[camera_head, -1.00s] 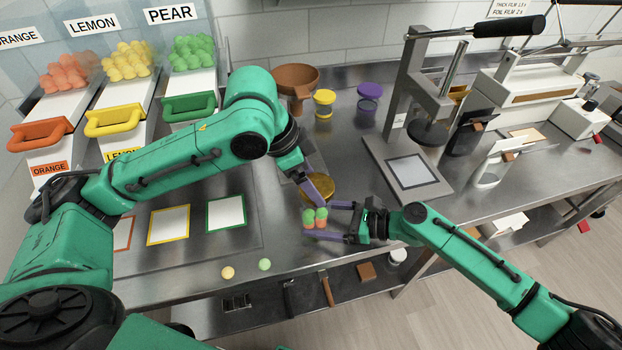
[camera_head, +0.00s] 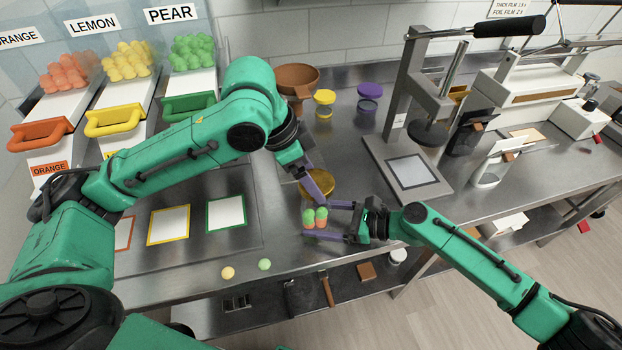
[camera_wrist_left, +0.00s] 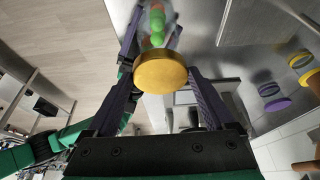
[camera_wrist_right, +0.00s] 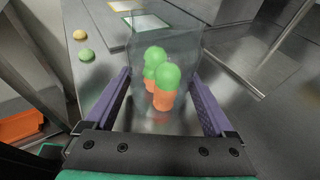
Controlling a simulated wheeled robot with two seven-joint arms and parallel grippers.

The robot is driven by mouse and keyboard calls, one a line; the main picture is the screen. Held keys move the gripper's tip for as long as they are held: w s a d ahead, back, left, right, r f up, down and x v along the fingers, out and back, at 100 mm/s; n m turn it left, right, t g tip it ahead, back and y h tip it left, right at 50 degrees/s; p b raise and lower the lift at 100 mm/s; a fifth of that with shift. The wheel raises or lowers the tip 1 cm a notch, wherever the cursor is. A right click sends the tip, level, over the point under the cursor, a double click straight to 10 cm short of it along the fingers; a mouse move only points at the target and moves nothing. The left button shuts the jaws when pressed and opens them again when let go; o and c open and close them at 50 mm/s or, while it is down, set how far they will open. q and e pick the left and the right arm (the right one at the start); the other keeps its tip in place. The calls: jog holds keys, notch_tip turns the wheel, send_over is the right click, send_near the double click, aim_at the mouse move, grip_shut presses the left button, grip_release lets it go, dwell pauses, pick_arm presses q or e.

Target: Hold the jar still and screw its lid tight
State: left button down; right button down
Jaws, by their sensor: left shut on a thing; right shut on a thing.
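The clear jar (camera_wrist_right: 185,55) stands on the steel counter with green and orange gummies (camera_wrist_right: 160,80) inside. It also shows in the head view, where its gummies (camera_head: 314,218) are the clearest part. My right gripper (camera_head: 318,220) is shut on the jar's body, one purple finger on each side. My left gripper (camera_wrist_left: 165,82) is shut on the lid from above. I cannot tell how tight the thread is.
A yellow gummy (camera_head: 228,273) and a green gummy (camera_head: 264,265) lie near the counter's front edge. A brown funnel (camera_head: 296,78), a yellow-topped jar (camera_head: 324,102) and a purple-topped jar (camera_head: 369,97) stand behind. A lever press (camera_head: 412,168) stands to the right.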

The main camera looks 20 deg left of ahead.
aim_at(315, 213)
pick_arm(q)
jog(key=shift+r, duration=0.85)
jog(key=shift+f, duration=2.75)
